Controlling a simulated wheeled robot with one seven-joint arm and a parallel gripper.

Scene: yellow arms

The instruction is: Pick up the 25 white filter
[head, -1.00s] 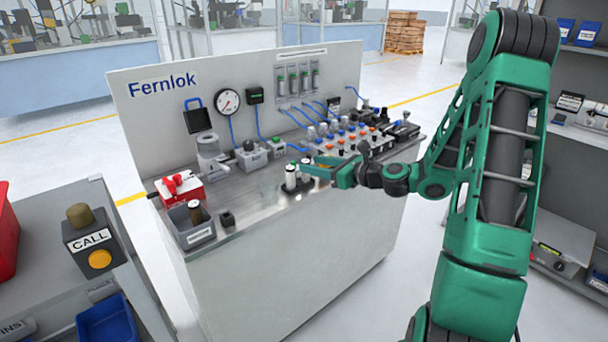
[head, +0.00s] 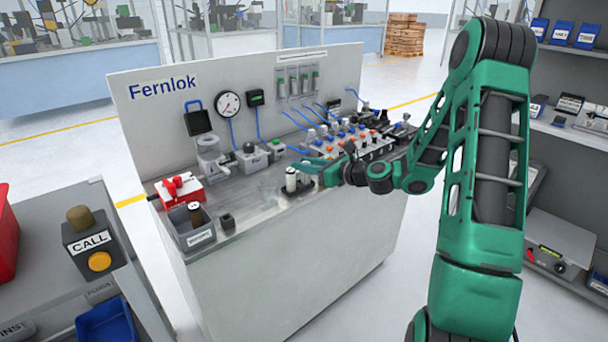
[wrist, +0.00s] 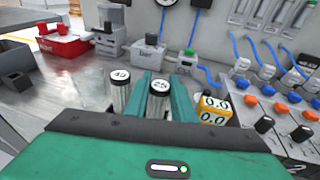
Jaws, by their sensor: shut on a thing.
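In the head view my gripper (head: 312,168) reaches in from the right at the filters.
A yellow block with 0.0 readouts (wrist: 213,109) sits close right of my fingers. Knobs and blue hoses (wrist: 270,90) crowd the right. A red box (head: 179,189) and a grey bin (head: 194,234) stand at the left. Bare worktop (head: 250,203) lies between.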

